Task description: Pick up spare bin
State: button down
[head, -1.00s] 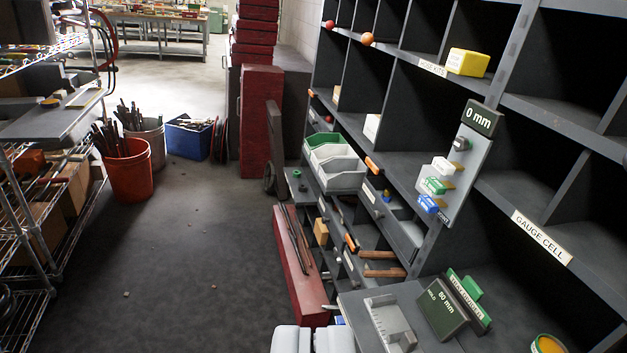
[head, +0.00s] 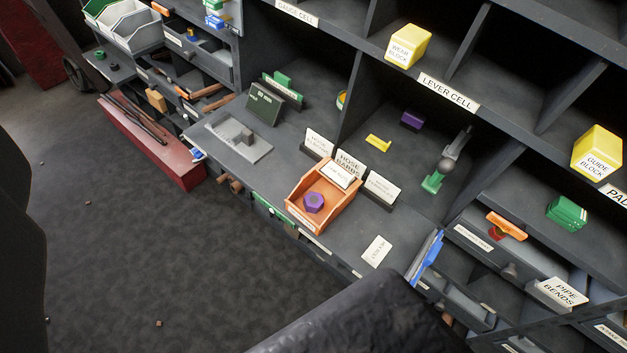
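An orange open-top bin (head: 300,213) sits on the grey ledge near its front edge, in the middle of the head view. A purple hex nut (head: 314,202) lies in it, and a small white card (head: 342,174) stands at its back. No label in view reads "spare", so I cannot tell if this is the spare bin. White and green open bins (head: 126,24) stand on a shelf at the upper left. My gripper's fingers do not show in this view. A dark blurred shape covers the bottom middle, and another covers the left edge.
White cards, one reading HOSE BANDS (head: 350,163), stand behind the orange bin. A green 80 mm block (head: 265,104) and grey gauge (head: 239,137) are left of it. A blue-edged part (head: 426,256) juts out at the right. The floor (head: 130,240) at left is mostly clear.

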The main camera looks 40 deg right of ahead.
aim_at(335, 199)
jog(key=k, duration=1.15)
jog(key=z, duration=0.7)
jog(key=i, duration=1.6)
jog(key=u, duration=0.15)
